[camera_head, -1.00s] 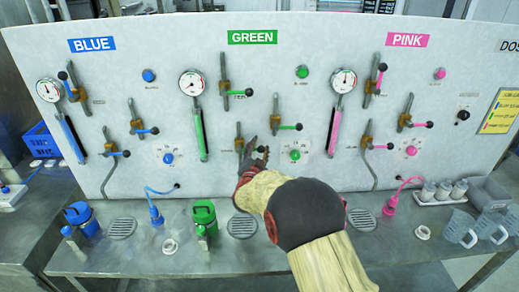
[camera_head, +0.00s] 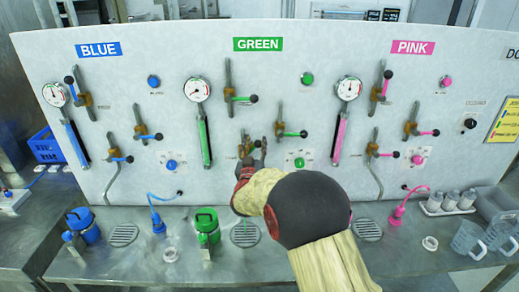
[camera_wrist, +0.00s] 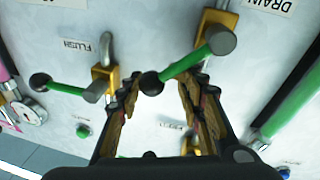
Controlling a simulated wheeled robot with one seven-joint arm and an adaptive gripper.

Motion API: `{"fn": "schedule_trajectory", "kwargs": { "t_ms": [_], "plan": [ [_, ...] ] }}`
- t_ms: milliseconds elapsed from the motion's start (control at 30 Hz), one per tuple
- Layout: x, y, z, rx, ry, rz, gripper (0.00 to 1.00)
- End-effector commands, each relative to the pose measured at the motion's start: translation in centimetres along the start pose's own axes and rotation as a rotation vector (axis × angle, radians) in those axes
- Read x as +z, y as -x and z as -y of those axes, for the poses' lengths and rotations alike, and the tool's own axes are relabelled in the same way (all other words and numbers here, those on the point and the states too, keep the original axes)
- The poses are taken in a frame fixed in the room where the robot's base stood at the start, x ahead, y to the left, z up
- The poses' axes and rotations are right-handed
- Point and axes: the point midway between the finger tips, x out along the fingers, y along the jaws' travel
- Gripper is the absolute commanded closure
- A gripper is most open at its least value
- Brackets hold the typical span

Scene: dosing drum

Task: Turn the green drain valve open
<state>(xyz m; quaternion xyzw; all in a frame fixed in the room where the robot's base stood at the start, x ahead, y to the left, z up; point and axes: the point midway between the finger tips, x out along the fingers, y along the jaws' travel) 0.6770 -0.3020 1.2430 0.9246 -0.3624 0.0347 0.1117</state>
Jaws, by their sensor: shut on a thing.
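The green drain valve (camera_wrist: 222,35) has a yellow-brass body and a green lever with a black ball end (camera_wrist: 151,84). It stands beside the DRAIN label in the wrist view. In the head view its brass body (camera_head: 242,150) is partly hidden by my gripper (camera_head: 257,147). In the wrist view the two fingers of my gripper (camera_wrist: 158,92) are shut around the lever's ball end. The lever slants from its pivot to the ball, at an angle to the neighbouring FLUSH lever.
The green FLUSH valve (camera_wrist: 102,85) is close to my fingers. A green canister (camera_head: 207,226) stands on the bench beside the grate (camera_head: 246,237). Blue and pink valve groups flank the panel (camera_head: 230,100).

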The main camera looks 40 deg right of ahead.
Motion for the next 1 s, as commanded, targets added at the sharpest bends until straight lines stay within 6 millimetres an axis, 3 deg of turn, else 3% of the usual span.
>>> {"fn": "schedule_trajectory", "kwargs": {
  "t_ms": [33,500,1000],
  "plan": [
    [1.6,0.5,0.5,-0.014,0.045,0.021,1.0],
    [0.5,0.5,1.6,-0.037,0.263,-0.014,1.0],
    [0.3,0.5,1.6,-0.038,0.285,-0.017,1.0]
  ]
}}
